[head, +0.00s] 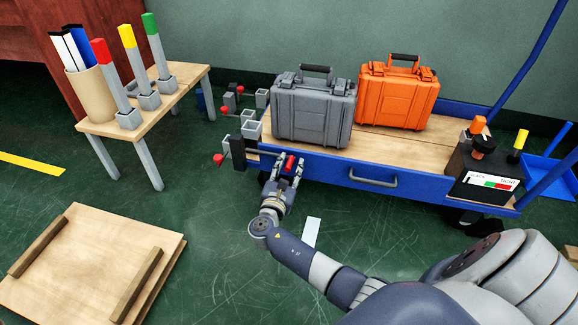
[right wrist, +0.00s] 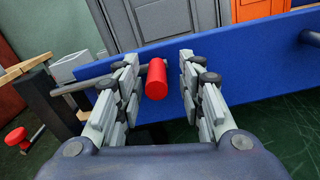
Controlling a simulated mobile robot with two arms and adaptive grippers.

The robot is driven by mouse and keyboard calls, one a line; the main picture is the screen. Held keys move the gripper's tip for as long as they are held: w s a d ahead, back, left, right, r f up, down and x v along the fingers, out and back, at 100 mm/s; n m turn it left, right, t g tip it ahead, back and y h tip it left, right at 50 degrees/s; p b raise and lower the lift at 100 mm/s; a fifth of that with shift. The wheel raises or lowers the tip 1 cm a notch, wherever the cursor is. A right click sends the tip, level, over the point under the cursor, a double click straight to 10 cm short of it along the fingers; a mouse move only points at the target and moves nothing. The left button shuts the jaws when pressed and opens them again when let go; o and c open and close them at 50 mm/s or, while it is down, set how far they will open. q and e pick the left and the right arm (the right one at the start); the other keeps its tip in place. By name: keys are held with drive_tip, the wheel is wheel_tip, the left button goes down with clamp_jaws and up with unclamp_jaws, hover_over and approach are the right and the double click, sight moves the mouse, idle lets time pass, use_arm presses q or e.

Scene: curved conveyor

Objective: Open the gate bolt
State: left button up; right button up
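The gate bolt is a grey rod (right wrist: 78,87) with a red knob (right wrist: 157,79) on the front of a blue cart gate (head: 330,168). The red knob also shows in the head view (head: 290,163). My right gripper (head: 288,166) is at the knob, its fingers open on both sides of it. In the right wrist view (right wrist: 163,84) the knob stands between the fingers with a gap on each side, nearer the left finger. My left gripper is in neither view.
A grey case (head: 312,110) and an orange case (head: 397,95) stand on the cart's wooden deck. More red-knobbed rods (head: 219,159) stick out at its left end. A small table (head: 160,110) stands left, a wooden pallet (head: 90,265) lower left.

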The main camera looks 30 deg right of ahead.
drive_tip(key=shift+a, duration=0.1)
drive_tip(key=v, duration=1.1)
drive_tip(key=shift+s+a, duration=0.3)
